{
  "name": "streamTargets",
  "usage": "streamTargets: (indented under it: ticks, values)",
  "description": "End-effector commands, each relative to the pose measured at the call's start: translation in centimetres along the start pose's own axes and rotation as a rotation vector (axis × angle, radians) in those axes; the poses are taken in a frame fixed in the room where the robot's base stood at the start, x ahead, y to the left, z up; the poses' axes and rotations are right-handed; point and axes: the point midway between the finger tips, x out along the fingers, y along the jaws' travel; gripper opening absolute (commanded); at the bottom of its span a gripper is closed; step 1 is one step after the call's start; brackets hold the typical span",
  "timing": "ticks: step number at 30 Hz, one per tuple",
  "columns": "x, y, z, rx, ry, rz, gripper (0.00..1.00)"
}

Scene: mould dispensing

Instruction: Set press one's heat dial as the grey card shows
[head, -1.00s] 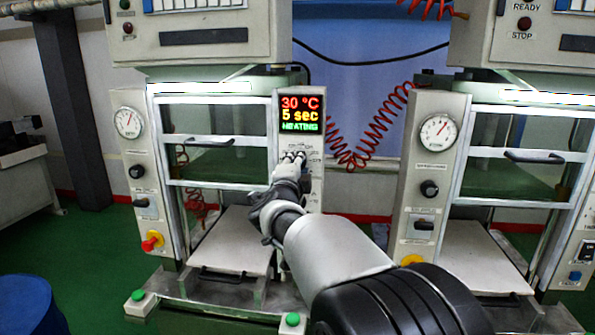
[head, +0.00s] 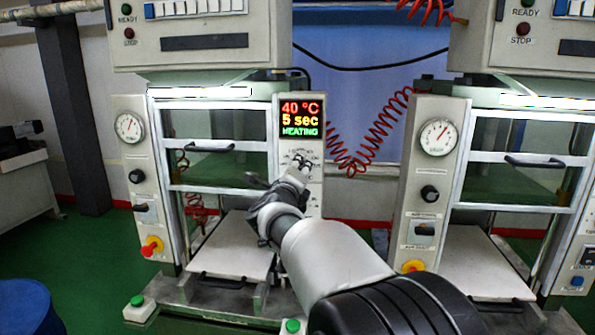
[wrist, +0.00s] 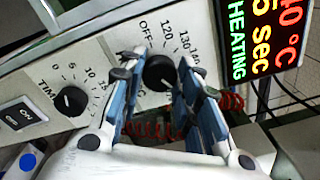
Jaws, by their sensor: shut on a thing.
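The heat dial (wrist: 158,73) is a black knob on a panel of the left press (head: 127,105). My gripper (wrist: 156,80) is shut on this dial, with one blue-sided finger on each side. In the head view my gripper (head: 299,163) reaches the panel below the display (head: 301,116) and hides the dial. The display reads 40 °C, 5 sec, HEATING. I see no grey card in these views.
In the wrist view a time dial (wrist: 72,100) and an ON switch (wrist: 20,117) lie left of the heat dial. A second press (head: 438,200) stands to the right. A coiled red hose (head: 372,135) hangs between the presses. A blue drum (head: 25,308) stands at lower left.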

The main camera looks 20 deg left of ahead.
Motion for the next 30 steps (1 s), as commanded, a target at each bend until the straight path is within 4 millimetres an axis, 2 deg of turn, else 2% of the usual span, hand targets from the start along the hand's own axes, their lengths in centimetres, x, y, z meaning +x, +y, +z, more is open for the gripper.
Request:
streamTargets:
  ticks: [15, 16, 24, 30]
  values:
    - [0.00, 0.05, 0.00, 0.019, 0.001, 0.001, 0.07]
    - [0.00, 0.05, 0.00, 0.019, 0.000, 0.001, 0.32]
    - [0.00, 0.03, 0.00, 0.018, 0.000, 0.001, 0.50]
    - [0.00, 0.01, 0.00, 0.018, 0.000, 0.000, 0.51]
